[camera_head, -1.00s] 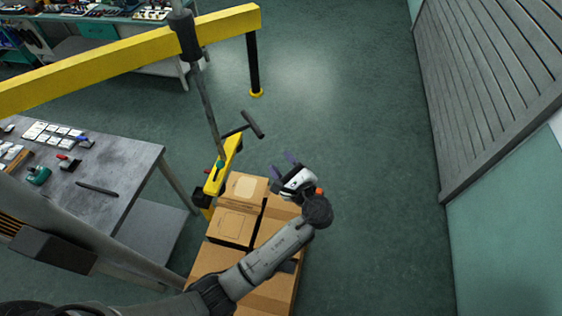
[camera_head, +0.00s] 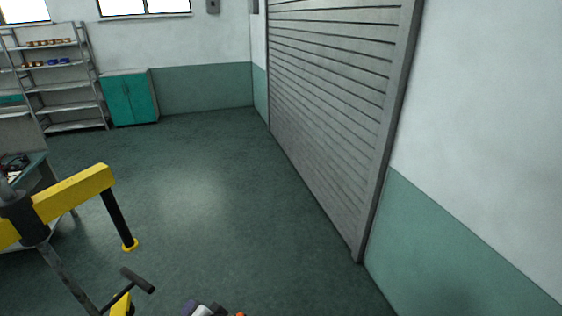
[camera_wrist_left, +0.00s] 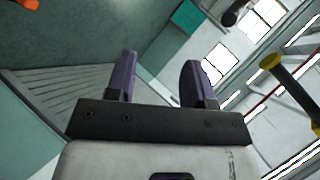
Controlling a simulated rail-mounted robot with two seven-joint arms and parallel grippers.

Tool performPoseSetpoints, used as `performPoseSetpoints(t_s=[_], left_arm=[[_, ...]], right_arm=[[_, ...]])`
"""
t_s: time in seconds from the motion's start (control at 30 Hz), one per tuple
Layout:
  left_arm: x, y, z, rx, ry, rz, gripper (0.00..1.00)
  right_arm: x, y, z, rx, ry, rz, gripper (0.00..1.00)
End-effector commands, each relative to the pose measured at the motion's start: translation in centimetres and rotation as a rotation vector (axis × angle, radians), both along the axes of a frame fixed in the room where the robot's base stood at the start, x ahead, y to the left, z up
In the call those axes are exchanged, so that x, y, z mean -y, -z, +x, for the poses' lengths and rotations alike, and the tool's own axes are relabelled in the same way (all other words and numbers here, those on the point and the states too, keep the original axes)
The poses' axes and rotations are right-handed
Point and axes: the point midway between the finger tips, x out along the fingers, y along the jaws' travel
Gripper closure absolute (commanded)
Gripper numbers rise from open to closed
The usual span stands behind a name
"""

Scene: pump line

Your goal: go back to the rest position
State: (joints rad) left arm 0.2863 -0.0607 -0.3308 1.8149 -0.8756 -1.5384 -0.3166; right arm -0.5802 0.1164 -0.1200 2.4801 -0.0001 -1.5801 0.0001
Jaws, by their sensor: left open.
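My left gripper (camera_wrist_left: 160,85) shows in the left wrist view with its two purple fingers apart and nothing between them. Beyond the fingers are floor, wall and windows. In the head view only the top of my left gripper (camera_head: 198,310) shows at the bottom edge; the rest of that arm is out of frame. My right gripper is in neither view.
A yellow lifting frame (camera_head: 78,195) with a black leg stands at the left, and a dark T-handle (camera_head: 137,281) is close to my left gripper. A grey roller shutter (camera_head: 330,110) is at right. Shelves (camera_head: 60,85) and a teal cabinet (camera_head: 130,98) stand behind. The middle floor is clear.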

Motion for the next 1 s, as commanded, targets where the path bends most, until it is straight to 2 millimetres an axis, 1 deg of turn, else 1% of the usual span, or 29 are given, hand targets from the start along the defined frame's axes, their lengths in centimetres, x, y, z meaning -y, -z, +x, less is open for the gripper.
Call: performPoseSetpoints(t_s=[0.03, 0.07, 0.1, 0.17, 0.2, 0.27, 0.3, 0.37, 0.4, 0.47, 0.5, 0.57, 0.6, 0.7, 0.8, 0.83, 0.9, 1.0], left_arm=[[0.3, -1.2, -0.2, 0.071, -0.001, -0.153, 0.52], [0.6, -1.6, -0.5, 0.102, 0.001, -0.244, 0.52], [1.0, -2.0, -1.2, 0.131, 0.006, -0.359, 0.52], [1.5, -2.4, -2.7, 0.153, 0.015, -0.519, 0.52], [1.7, -2.6, -4.0, 0.157, 0.025, -0.615, 0.52], [2.0, -2.9, -6.6, 0.142, 0.050, -0.743, 0.52], [2.1, -3.0, -8.8, 0.117, 0.072, -0.812, 0.52], [2.1, -2.9, -12.0, 0.076, 0.100, -0.879, 0.52], [1.8, -2.7, -14.0, 0.051, 0.105, -0.906, 0.52], [1.3, -2.3, -16.8, 0.014, 0.100, -0.927, 0.52], [0.7, -1.9, -18.6, -0.012, 0.083, -0.925, 0.52], [-0.1, -1.1, -21.0, -0.054, 0.053, -0.912, 0.52], [-0.6, -0.4, -22.6, -0.089, 0.031, -0.905, 0.52], [-1.3, 1.6, -26.0, -0.179, -0.018, -0.886, 0.52], [-1.6, 2.8, -28.9, -0.248, -0.049, -0.877, 0.52], [-1.6, 3.0, -29.5, -0.264, -0.056, -0.875, 0.52], [-1.6, 3.5, -30.8, -0.295, -0.069, -0.873, 0.52], [-1.6, 3.9, -31.8, -0.320, -0.080, -0.873, 0.52]], right_arm=[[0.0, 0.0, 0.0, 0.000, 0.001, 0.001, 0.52], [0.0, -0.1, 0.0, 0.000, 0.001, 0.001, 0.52], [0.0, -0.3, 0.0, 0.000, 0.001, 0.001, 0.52], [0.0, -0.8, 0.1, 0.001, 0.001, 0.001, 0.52], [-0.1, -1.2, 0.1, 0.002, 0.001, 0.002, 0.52], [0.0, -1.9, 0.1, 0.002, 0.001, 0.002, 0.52], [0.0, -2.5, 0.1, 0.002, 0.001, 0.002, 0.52], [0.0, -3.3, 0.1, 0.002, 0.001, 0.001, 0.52], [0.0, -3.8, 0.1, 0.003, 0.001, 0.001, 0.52], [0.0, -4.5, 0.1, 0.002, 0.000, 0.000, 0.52], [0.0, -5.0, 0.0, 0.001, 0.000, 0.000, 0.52], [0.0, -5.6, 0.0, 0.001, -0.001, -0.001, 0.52], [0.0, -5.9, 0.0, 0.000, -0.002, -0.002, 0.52], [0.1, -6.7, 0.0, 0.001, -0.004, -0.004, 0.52], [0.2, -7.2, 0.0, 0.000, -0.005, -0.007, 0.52], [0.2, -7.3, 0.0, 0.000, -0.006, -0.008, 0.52], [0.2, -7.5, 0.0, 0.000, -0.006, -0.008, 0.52], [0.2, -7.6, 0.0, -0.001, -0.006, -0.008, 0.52]])
